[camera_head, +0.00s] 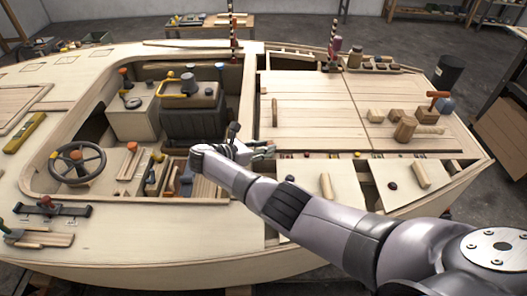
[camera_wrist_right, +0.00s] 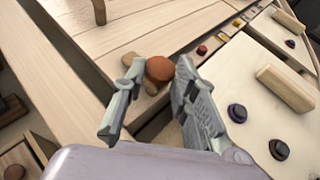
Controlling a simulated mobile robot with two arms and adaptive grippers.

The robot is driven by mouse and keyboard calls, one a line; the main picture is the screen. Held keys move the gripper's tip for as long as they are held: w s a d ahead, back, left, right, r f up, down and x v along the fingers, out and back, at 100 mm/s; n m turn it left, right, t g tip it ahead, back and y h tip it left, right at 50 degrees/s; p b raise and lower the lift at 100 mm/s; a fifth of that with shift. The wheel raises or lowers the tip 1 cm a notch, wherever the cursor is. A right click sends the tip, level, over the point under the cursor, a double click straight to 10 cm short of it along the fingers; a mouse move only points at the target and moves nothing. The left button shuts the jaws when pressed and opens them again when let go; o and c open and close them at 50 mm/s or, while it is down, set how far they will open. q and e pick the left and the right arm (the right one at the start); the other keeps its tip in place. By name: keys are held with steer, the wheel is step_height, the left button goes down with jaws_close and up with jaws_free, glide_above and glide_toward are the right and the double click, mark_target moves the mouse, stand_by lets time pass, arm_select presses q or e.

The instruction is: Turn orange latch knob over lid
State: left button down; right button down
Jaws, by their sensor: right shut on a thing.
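The orange-brown latch knob (camera_wrist_right: 159,69) shows in the right wrist view between my fingertips, at the edge of the planked wooden lid (camera_wrist_right: 150,28). A small wooden piece (camera_wrist_right: 151,88) shows just below the knob, partly hidden by a finger. My right gripper (camera_wrist_right: 155,80) is shut on the knob, one finger on each side. In the head view my right gripper (camera_head: 268,152) is at the near left edge of the planked lid (camera_head: 310,110); the knob cannot be made out there. My left gripper is not in view.
Near panels carry wooden handles (camera_head: 326,186) and dark knobs (camera_wrist_right: 237,112). A small red knob (camera_wrist_right: 202,50) sits close beyond my fingers. The open cockpit with a black box (camera_head: 194,122) is to the left.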

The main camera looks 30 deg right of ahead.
steer(key=shift+d+r, duration=0.1)
steer(key=shift+r, duration=0.05)
steer(key=c, duration=1.2)
jaws_free()
steer(key=shift+c, duration=0.2)
steer(key=v, duration=1.2)
